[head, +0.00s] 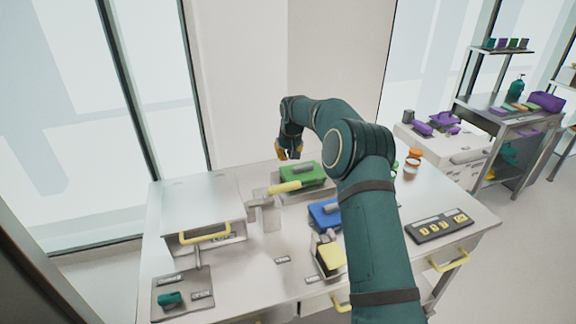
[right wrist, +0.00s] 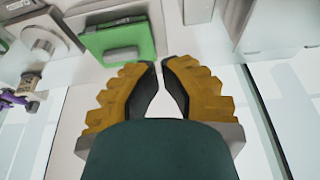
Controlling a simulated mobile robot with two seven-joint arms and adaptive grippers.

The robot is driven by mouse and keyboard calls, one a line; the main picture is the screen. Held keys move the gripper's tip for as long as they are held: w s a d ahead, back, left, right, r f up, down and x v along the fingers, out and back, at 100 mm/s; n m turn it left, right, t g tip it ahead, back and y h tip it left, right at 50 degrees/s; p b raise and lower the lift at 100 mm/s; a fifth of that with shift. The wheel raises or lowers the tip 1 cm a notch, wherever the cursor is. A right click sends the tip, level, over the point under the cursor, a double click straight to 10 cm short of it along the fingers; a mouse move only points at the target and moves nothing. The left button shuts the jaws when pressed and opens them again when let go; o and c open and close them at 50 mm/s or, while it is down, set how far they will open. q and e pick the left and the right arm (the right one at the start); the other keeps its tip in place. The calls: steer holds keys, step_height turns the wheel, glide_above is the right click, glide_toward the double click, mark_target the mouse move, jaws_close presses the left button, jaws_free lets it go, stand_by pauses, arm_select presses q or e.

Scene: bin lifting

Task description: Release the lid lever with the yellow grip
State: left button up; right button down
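The lid lever's yellow grip (head: 285,187) sticks out to the right from a grey bracket (head: 265,204), beside a green block (head: 306,175). The bracket stands right of a grey metal bin (head: 200,200) whose flat lid looks down, with a yellow handle (head: 205,235) on its front. My right gripper (head: 290,153) is behind and above the grip, apart from it, pointing down. In the right wrist view its yellow fingers (right wrist: 160,64) almost meet at the tips, with nothing between them. The green block (right wrist: 125,42) shows beyond them; the yellow grip does not. My left gripper is out of view.
A blue block (head: 325,213), a yellow-topped block (head: 331,257) and a dark button panel (head: 439,225) are on the table. A plate with a green knob (head: 170,299) is at front left. Orange-capped jars (head: 412,164) stand behind my right arm.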

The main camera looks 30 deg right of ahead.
mark_target(293, 183)
steer(key=a+x, duration=0.1)
steer(key=x, duration=0.8)
steer(key=shift+s+p, duration=0.5)
steer(key=shift+s, duration=1.35)
steer(key=shift+s+f+m+b, duration=0.1)
steer(key=shift+s+m+b, duration=0.3)
steer(key=shift+m+b, duration=0.1)
steer(key=s+m+h+b, duration=0.1)
steer(key=s+m+b, duration=0.1)
steer(key=m, duration=0.1)
steer(key=shift+s+a, duration=0.15)
steer(key=shift+s, duration=0.05)
steer(key=s+a+m+g+h, duration=0.1)
steer(key=s+a+m+g, duration=0.3)
steer(key=m, duration=0.9)
steer(key=shift+s+a+h+b, duration=0.3)
steer(key=shift+s+a+h, duration=0.1)
steer(key=shift+s+a, duration=1.2)
